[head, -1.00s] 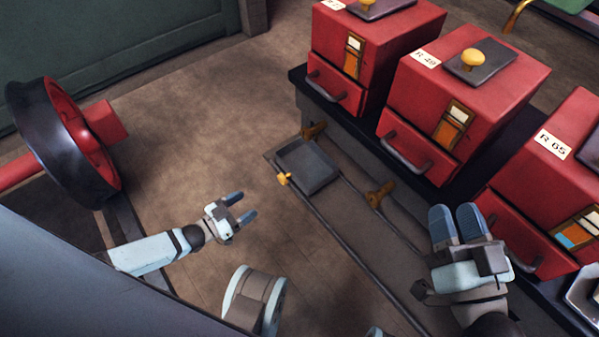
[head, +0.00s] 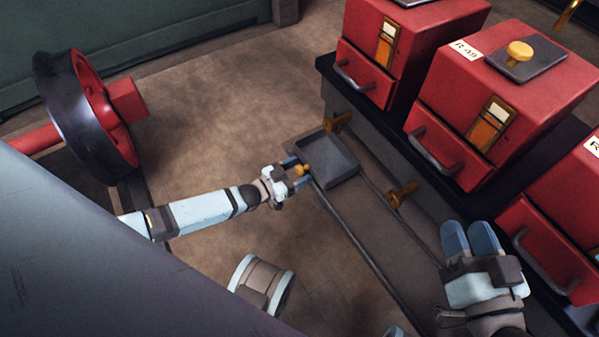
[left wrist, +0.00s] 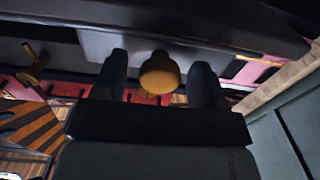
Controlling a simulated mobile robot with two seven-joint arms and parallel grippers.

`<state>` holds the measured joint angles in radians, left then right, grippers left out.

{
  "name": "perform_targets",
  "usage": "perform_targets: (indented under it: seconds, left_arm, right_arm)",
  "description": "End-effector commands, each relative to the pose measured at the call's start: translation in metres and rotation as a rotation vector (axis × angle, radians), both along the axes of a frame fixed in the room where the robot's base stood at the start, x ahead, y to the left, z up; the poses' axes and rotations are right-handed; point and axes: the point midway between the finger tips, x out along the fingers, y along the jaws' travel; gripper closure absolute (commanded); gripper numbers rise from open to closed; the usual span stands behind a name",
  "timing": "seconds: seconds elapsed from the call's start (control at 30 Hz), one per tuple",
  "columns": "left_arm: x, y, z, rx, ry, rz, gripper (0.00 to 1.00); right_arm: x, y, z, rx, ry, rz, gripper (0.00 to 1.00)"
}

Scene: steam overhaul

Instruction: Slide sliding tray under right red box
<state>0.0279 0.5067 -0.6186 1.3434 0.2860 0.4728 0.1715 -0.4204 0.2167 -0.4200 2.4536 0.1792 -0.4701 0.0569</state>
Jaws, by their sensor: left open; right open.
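The grey sliding tray (head: 332,160) sits on two rails near the far end, in front of the leftmost red box (head: 405,45). A yellow knob (head: 303,169) is on its near left side. My left gripper (head: 297,172) is open, with its fingers on either side of the knob. In the left wrist view the knob (left wrist: 160,73) stands between the two dark fingers, with a gap visible on each side. My right gripper (head: 470,240) is open and empty, above the rails near the rightmost red box (head: 555,230). Another red box (head: 490,110), labelled R 49, stands between these two.
The rails (head: 360,255) run from the tray toward the lower right. Brass brackets (head: 402,193) stick out from the dark bench. A black and red wheel (head: 85,115) stands at left. The brown floor (head: 220,130) between is clear.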

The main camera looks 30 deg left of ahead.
Motion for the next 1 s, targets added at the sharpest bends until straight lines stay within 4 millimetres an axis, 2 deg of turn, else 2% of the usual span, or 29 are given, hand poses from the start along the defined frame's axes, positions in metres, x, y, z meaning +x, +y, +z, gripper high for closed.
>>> perform_targets:
  seconds: [0.33, 0.37, 0.63, 1.0]
  left_arm:
    - [0.0043, -0.0024, 0.0004, 0.0, 0.0, 0.0, 0.34]
    - [0.0043, -0.0024, 0.0004, 0.0, 0.0, 0.0, 0.39]
    - [0.0041, -0.0023, 0.0004, 0.0, 0.0, 0.0, 1.0]
    - [0.0035, -0.0029, 0.0005, -0.001, 0.001, 0.0, 1.0]
  right_arm:
    - [-0.0001, 0.0001, -0.0022, -0.004, 0.007, 0.003, 0.57]
    - [-0.0001, 0.0001, -0.0023, -0.004, 0.007, 0.003, 0.57]
    - [-0.0002, -0.0001, -0.0027, -0.006, 0.008, 0.003, 0.57]
    - [0.0001, -0.0002, 0.0013, -0.001, 0.0, 0.0, 0.57]
